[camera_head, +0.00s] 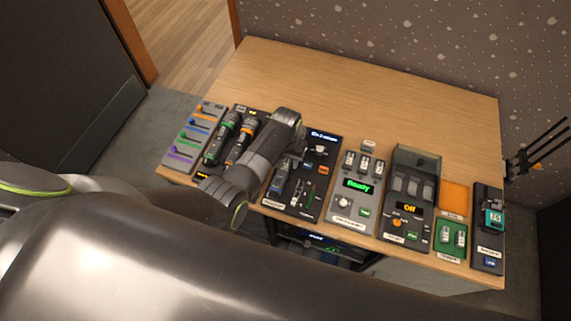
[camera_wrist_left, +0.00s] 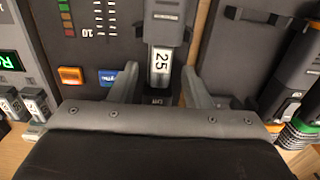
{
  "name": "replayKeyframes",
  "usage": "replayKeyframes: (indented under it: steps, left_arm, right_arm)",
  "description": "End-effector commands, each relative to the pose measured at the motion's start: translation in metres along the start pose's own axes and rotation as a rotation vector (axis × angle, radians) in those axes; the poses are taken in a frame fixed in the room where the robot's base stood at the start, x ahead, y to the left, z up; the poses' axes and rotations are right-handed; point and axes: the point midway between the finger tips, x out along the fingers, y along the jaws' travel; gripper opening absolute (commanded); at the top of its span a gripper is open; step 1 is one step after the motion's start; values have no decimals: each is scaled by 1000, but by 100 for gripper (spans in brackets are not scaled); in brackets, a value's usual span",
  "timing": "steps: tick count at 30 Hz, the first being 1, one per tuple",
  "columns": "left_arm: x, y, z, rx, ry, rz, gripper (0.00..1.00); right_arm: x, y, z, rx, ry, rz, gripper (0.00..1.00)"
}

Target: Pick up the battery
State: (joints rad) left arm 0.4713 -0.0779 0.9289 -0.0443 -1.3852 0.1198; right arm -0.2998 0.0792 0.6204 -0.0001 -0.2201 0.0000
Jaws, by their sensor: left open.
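My left gripper (camera_head: 292,160) is over the black panel (camera_head: 325,165), partly hidden by my arm in the head view. In the left wrist view the left gripper (camera_wrist_left: 158,85) is open, one finger on each side of a small white-labelled cell marked 25 (camera_wrist_left: 160,60). This cell looks like a battery and sits in a dark grey holder (camera_wrist_left: 166,20). I cannot tell whether the fingers touch it. Similar white-labelled cells (camera_head: 364,163) stand in the grey unit with the green "Ready" display.
A unit with clear covers reads "Off" (camera_head: 410,207). A green tray (camera_head: 451,252) holds two more cells. The back of the wooden table (camera_head: 370,90) is clear.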

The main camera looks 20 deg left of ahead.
Motion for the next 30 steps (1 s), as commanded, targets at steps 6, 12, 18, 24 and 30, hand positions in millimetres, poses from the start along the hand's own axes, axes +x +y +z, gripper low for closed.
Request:
replayKeyframes:
  steps: [6,12,18,24,30]
  left_arm:
    - [1,0,0,-1,0,0,44]
    - [1,0,0,-1,0,0,21]
    - [1,0,0,-1,0,0,0]
    - [0,0,0,-1,0,-1,0]
    - [-5,0,0,0,2,0,0]
  right_arm:
    - [0,0,0,0,0,0,36]
    - [0,0,0,0,0,0,36]
    - [0,0,0,0,0,0,36]
    - [0,0,0,0,0,0,36]
    - [-1,0,0,0,0,0,36]
